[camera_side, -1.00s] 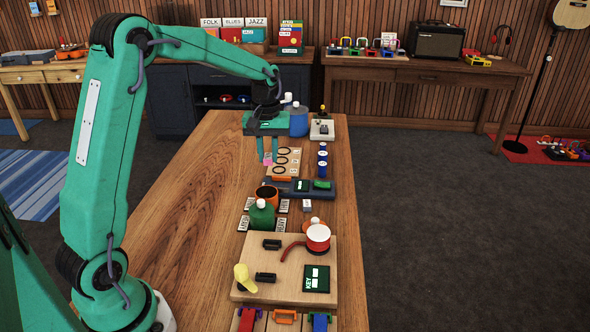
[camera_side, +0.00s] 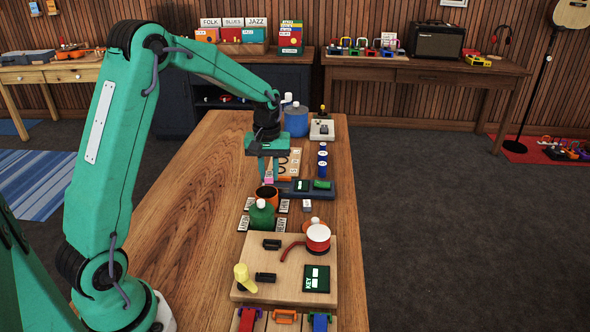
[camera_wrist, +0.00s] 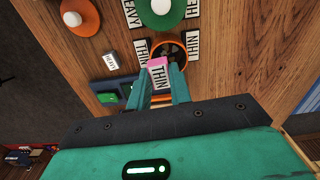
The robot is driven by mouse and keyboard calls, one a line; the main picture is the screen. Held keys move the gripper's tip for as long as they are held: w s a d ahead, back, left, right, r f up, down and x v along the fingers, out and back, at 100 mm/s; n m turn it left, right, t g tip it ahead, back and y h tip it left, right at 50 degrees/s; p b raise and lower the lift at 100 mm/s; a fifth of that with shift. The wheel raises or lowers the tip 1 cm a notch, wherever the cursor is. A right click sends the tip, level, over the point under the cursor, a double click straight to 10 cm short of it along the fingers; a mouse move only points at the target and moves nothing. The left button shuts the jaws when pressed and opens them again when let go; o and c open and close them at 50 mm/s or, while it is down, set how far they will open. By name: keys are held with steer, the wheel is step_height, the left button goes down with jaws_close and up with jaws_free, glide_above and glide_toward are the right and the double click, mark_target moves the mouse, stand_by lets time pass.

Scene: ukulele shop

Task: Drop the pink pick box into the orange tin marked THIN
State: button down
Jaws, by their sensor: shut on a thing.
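My gripper (camera_side: 268,178) is shut on the pink pick box (camera_side: 268,182), which hangs low between the fingertips. In the wrist view the box (camera_wrist: 157,61) shows a pink end and a white face reading THIN, between the two teal fingers (camera_wrist: 160,84). The orange tin (camera_side: 267,196) stands upright, just below the box in the side view. In the wrist view the tin's orange rim (camera_wrist: 182,70) and dark inside lie right behind the box, partly hidden by it and a finger. I cannot tell the exact height gap between them.
White cards (camera_wrist: 193,43) reading THIN and HEAVY lie around both. A dark blue tray (camera_side: 326,190) is right of the tin. The wooden table (camera_side: 190,225) is clear on the left.

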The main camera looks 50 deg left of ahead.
mark_target(269, 174)
steer(key=c, duration=1.2)
jaws_free()
step_height(269, 174, up, 7)
steer(key=shift+r, duration=0.4)
